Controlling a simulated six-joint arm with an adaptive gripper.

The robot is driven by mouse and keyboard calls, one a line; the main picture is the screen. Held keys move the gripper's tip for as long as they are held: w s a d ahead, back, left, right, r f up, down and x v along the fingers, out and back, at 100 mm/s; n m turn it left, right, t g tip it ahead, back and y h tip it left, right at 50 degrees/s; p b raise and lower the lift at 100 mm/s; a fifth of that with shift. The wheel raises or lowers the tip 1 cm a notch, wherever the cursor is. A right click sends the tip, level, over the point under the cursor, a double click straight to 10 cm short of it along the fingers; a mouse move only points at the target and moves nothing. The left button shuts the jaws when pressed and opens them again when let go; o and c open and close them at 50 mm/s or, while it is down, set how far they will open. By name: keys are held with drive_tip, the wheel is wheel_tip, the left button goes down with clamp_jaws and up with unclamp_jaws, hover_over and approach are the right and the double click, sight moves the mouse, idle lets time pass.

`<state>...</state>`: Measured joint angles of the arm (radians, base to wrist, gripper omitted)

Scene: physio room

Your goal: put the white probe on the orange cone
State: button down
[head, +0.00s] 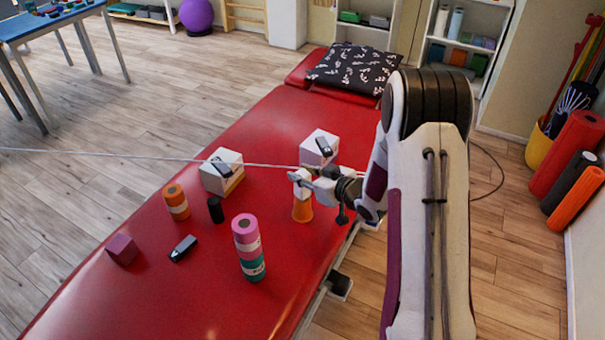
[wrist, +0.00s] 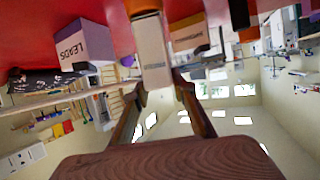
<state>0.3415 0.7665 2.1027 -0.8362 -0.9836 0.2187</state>
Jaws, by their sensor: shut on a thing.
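The white probe (wrist: 152,52) is between the two fingers of my gripper (wrist: 160,90) in the wrist view, which shows the scene upside down. In the head view my gripper (head: 316,185) is shut on the white probe (head: 300,176), partly hidden by the fingers. The orange cone (head: 302,211) stands on the red couch directly below the probe. The cone (wrist: 143,5) also shows at the top edge of the wrist view, at the probe's far end. I cannot tell whether the probe touches the cone.
Two boxes with dark devices on top, one left (head: 221,174) and one behind (head: 319,147), stand close by. An orange roll (head: 176,201), a black cylinder (head: 215,210), a striped roll stack (head: 249,247), a dark device (head: 183,248) and a maroon cube (head: 122,249) are left or in front.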

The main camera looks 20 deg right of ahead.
drive_tip(key=shift+f, duration=0.1)
drive_tip(key=c, duration=1.7)
unclamp_jaws()
drive_tip(key=shift+s+r, duration=0.1)
drive_tip(key=shift+r, duration=0.1)
drive_tip(key=v, duration=1.1)
drive_tip(key=shift+s+d+r, duration=0.1)
drive_tip(key=shift+s+d, duration=0.1)
drive_tip(key=shift+s, duration=0.1)
drive_tip(key=shift+r, duration=0.1)
